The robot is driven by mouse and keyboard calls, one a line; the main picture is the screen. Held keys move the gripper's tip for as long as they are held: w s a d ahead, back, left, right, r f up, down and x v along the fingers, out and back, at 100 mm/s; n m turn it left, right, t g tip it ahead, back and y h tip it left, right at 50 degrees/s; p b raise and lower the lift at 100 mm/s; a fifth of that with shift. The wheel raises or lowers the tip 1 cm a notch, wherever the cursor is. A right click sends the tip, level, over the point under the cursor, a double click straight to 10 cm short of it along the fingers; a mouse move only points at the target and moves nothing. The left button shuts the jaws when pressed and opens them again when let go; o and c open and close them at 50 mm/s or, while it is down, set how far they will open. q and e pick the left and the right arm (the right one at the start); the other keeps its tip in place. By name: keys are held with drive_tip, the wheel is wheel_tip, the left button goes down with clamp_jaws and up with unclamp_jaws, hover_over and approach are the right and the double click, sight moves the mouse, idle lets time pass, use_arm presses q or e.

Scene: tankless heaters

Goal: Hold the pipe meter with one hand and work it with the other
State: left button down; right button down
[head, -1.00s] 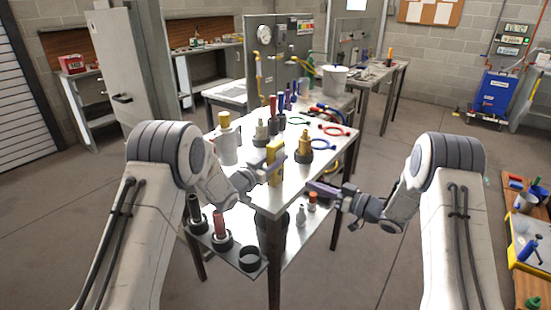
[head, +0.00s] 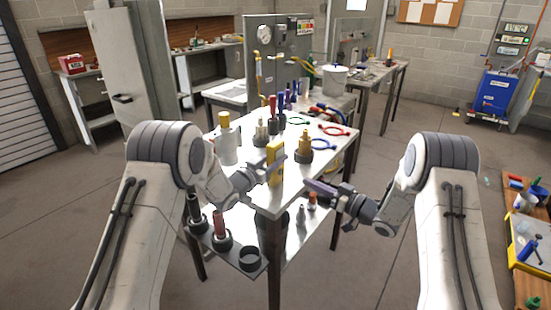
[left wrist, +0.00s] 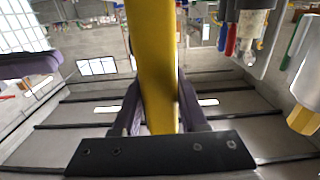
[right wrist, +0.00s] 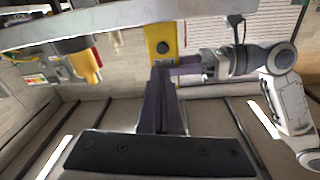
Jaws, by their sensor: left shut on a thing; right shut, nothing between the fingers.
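The yellow pipe meter (head: 274,163) is upright in my left gripper (head: 270,170), above the near end of the metal table. In the left wrist view the meter (left wrist: 156,65) stands between the two fingers, its edge toward the camera. In the right wrist view the meter (right wrist: 163,42) shows a dark round spot on its face, and the left fingers grip it from the right. My right gripper (head: 321,188) is shut and empty, right of the meter in the head view. In the right wrist view its fingertips (right wrist: 161,76) appear just below the meter; whether they touch is unclear.
The metal table (head: 305,178) bears a yellow-capped white bottle (head: 226,140), a brass fitting (head: 304,148) and coloured rings (head: 323,144). Its lower shelf (head: 283,257) holds more parts. A workbench with a yellow tray (head: 524,247) stands at right. The floor between is clear.

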sight(281, 172)
drive_tip(key=shift+w+a+f+m+t+h, duration=0.15)
drive_tip(key=shift+w+a+m+t+h, duration=0.4)
drive_tip(key=shift+a+m+t+h, duration=1.1)
drive_tip(key=shift+w+a+f+m+t+h, duration=0.2)
drive_tip(key=shift+w+a+m+t+h, duration=0.55)
drive_tip(key=shift+m+h, duration=1.7)
drive_tip(key=shift+w+a+f+m+t+h, duration=0.15)
drive_tip(key=shift+w+a+m+t+h, duration=0.5)
drive_tip(key=shift+m+t+h, duration=1.35)
drive_tip(key=shift+s+a+m+g+y, duration=0.2)
drive_tip(key=shift+a+m+g+y, duration=0.15)
drive_tip(key=shift+m+g, duration=0.2)
drive_tip(key=shift+w+a, duration=0.2)
